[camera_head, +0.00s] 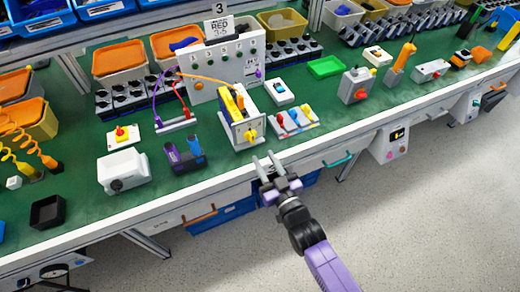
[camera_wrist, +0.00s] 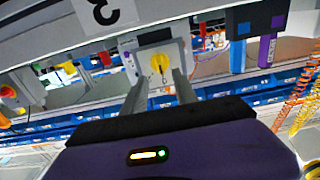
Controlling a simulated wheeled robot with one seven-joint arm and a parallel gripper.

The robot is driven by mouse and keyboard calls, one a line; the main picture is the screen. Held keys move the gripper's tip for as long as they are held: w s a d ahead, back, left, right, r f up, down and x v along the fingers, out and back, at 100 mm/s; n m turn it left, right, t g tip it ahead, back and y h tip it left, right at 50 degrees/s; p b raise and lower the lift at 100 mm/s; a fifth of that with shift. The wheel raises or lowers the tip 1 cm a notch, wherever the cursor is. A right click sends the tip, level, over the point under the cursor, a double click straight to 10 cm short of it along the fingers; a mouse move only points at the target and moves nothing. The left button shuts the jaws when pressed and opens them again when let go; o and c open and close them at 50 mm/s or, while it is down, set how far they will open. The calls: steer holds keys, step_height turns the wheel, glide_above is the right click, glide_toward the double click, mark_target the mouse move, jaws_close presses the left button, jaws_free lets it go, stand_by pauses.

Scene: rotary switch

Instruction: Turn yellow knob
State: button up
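The yellow knob (camera_head: 250,135) is on the front face of a light grey switch box (camera_head: 239,121) near the front edge of the green workbench. My gripper (camera_head: 268,160) is in front of and slightly below the box, apart from the knob. In the wrist view the yellow knob (camera_wrist: 160,64) shows between and beyond my two fingers, on the pale box front (camera_wrist: 151,47). My gripper (camera_wrist: 158,78) is open and nothing is between its fingers.
Behind is a tall white panel (camera_head: 225,65) with cables. The floor (camera_head: 420,220) before the bench is clear.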

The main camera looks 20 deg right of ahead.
mark_target(253, 139)
steer(key=w+p, duration=0.1)
steer(key=w, duration=0.6)
steer(key=shift+w+r, duration=0.1)
steer(key=shift+w, duration=0.05)
jaws_close()
